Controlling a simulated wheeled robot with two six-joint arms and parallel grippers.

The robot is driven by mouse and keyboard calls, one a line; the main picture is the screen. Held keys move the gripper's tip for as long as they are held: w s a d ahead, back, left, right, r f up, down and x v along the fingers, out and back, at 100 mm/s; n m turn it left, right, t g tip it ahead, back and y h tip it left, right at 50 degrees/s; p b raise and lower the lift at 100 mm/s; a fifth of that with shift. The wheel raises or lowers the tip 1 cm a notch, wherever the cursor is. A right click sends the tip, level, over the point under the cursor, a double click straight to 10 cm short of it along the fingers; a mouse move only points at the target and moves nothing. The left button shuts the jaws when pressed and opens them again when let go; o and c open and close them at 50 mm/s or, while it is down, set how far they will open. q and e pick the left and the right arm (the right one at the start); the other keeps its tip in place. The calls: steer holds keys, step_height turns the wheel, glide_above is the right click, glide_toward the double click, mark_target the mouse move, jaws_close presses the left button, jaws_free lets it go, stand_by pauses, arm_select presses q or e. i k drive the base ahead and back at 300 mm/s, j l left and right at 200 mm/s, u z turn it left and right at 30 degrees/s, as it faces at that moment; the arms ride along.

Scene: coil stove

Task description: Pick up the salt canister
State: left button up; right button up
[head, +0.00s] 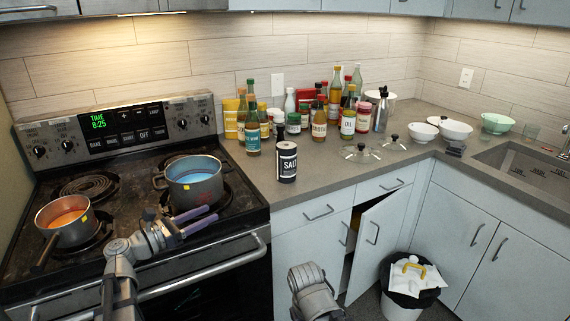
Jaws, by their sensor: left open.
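The salt canister (287,164) stands upright on the grey counter, just right of the stove, near the counter's front edge. It is black with a pale label reading "SALT". My left gripper (214,220) is over the stove's front edge, left of and nearer than the canister. Its two purple-grey fingers are apart with nothing between them, and they point right. It does not touch the canister. Part of my right arm (312,287) shows at the bottom middle, but its fingers do not show.
A blue-filled pot (193,190) and an orange-filled pan (64,222) sit on the stove. Several bottles (318,117) crowd behind the canister. Glass lids (362,154) lie to its right. A cabinet door (376,238) stands open below, beside a bin (402,300).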

mark_target(286, 154)
steer(key=i+l+u, duration=0.1)
steer(key=l, duration=0.2)
steer(key=i+l+u, duration=0.1)
steer(key=l, duration=0.25)
steer(key=i+l+u, duration=0.1)
steer(key=i+l, duration=0.15)
steer(key=i+l+u, duration=0.15)
steer(key=l, duration=0.3)
steer(key=i+l, duration=0.15)
steer(key=l, duration=0.15)
steer(key=i+l, duration=0.15)
steer(key=l, duration=0.1)
